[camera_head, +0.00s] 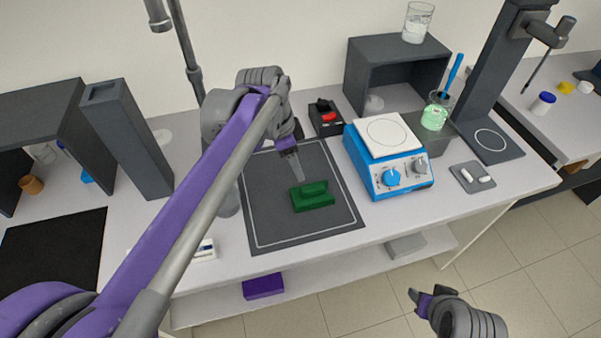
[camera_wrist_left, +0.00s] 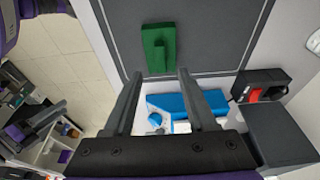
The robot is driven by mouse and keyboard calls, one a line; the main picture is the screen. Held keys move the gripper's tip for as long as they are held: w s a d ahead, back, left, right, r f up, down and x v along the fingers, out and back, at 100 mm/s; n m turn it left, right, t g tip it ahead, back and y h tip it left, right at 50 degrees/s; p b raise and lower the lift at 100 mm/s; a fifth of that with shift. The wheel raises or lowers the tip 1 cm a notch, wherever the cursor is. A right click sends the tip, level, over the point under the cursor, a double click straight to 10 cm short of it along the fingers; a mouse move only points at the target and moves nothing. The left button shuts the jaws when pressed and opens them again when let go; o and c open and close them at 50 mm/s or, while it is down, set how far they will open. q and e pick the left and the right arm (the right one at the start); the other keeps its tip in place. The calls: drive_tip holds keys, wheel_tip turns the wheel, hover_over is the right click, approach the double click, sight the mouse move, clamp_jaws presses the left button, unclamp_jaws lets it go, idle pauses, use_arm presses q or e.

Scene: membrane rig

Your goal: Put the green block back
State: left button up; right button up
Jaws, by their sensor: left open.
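The green block (camera_head: 313,199) is a flat base with a raised bar on top. It lies on the dark mat (camera_head: 270,215), right of the mat's middle. In the left wrist view the green block (camera_wrist_left: 151,61) is just beyond the fingertips, in line with the gap between them. My left gripper (camera_head: 298,172) is above the mat, just behind the block in the head view. It is open and empty, and the wrist view shows its two fingers (camera_wrist_left: 159,75) spread apart. My right gripper (camera_head: 425,299) is low over the floor in front of the bench, away from the block.
A blue stirrer hotplate (camera_head: 385,178) stands right of the mat. A black box with a red switch (camera_head: 327,118) is behind the mat. A beaker with green liquid (camera_head: 434,117) and a grey tray (camera_head: 472,177) are farther right. A purple box (camera_head: 263,286) is on the lower shelf.

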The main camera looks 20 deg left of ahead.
use_arm(q)
drive_tip(key=s+f+n+t, duration=0.1)
drive_tip(key=s+f+n, duration=0.2)
drive_tip(key=s, duration=0.2)
drive_tip(key=s+f+n+t+y, duration=0.1)
drive_tip(key=s+f+n, duration=0.3)
drive_tip(key=s, duration=0.2)
drive_tip(key=s+a+f+n+t+y, duration=0.1)
drive_tip(key=s+f+n+t, duration=0.1)
drive_tip(key=s+f+n, duration=0.2)
drive_tip(key=shift+s, duration=0.95)
